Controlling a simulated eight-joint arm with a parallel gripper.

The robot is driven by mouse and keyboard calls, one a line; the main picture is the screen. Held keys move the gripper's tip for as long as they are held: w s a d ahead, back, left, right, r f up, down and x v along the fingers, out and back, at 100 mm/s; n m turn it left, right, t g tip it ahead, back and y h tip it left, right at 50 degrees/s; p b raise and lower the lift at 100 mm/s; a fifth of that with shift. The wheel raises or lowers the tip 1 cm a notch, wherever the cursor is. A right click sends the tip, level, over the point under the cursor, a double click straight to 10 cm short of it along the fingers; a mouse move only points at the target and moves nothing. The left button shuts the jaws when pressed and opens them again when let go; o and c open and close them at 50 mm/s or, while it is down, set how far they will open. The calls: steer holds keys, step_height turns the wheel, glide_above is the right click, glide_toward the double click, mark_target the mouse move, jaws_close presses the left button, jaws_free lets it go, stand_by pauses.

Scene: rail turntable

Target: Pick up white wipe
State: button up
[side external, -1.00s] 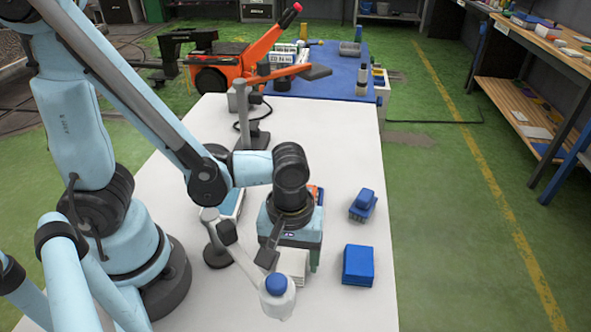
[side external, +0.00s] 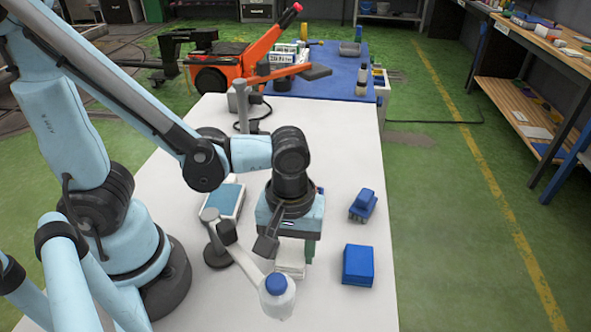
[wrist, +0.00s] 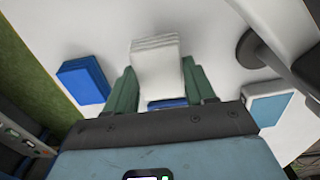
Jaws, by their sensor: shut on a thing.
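The white wipe (side external: 291,255) is a folded, layered white cloth below my gripper in the side external view. In the wrist view the white wipe (wrist: 157,67) lies between the two green fingers of my gripper (wrist: 163,80). My gripper (side external: 296,248) points down and is shut on it. The fingers partly hide the wipe's sides. The side view does not clearly show whether its underside is clear of the table.
A blue folded stack (side external: 358,265) and a blue block-like object (side external: 362,205) lie to the right on the white table (side external: 345,145). A lamp-like arm with a blue-capped white head (side external: 278,297) stands close at front left. A blue-topped white box (side external: 223,200) lies left.

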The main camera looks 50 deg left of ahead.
mark_target(291, 252)
steer(key=shift+r, duration=3.8)
